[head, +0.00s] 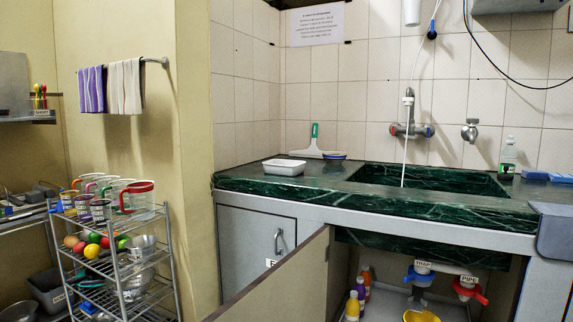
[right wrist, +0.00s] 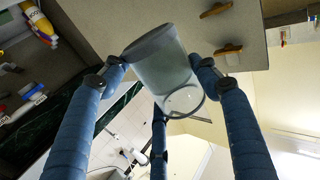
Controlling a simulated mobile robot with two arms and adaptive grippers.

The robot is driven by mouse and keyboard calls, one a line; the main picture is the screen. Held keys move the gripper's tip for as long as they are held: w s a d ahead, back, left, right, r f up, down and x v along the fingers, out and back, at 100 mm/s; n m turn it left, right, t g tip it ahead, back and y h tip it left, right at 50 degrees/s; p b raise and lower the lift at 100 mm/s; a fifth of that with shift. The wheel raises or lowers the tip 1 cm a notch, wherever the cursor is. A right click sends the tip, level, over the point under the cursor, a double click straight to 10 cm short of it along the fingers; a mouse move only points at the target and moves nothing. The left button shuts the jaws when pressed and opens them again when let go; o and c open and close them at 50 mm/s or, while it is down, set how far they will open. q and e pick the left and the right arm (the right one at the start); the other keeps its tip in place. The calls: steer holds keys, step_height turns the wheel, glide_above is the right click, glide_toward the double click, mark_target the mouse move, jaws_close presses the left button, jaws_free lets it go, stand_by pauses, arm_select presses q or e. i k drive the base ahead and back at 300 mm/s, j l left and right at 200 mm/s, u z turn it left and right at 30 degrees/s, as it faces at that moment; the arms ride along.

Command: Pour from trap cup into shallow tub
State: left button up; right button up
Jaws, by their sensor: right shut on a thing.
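In the right wrist view, my right gripper (right wrist: 167,68) has blue padded fingers on both sides of a translucent grey cup (right wrist: 160,55), which I take to be the trap cup. A clear round part (right wrist: 185,101) shows at its lower end. What is inside the cup is not clear. A white shallow tub (head: 284,167) sits on the counter left of the sink in the head view. The TRAP label (head: 422,267) with a blue collar (head: 418,276) is under the sink. Neither gripper shows in the head view.
The open cabinet door (head: 285,285) juts out in front of the counter. A yellow bowl (head: 421,315) and bottles (head: 353,303) stand under the sink. A wire rack (head: 120,260) stands at left.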

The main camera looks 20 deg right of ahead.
mark_target(282, 167)
steer(key=k+j+u, duration=0.1)
steer(key=k+u, duration=0.3)
steer(key=k, duration=0.15)
steer(key=l+u, duration=0.7)
steer(key=u, duration=0.15)
steer(key=l, duration=0.95)
steer(key=k+l, duration=0.15)
steer(key=l, duration=0.8)
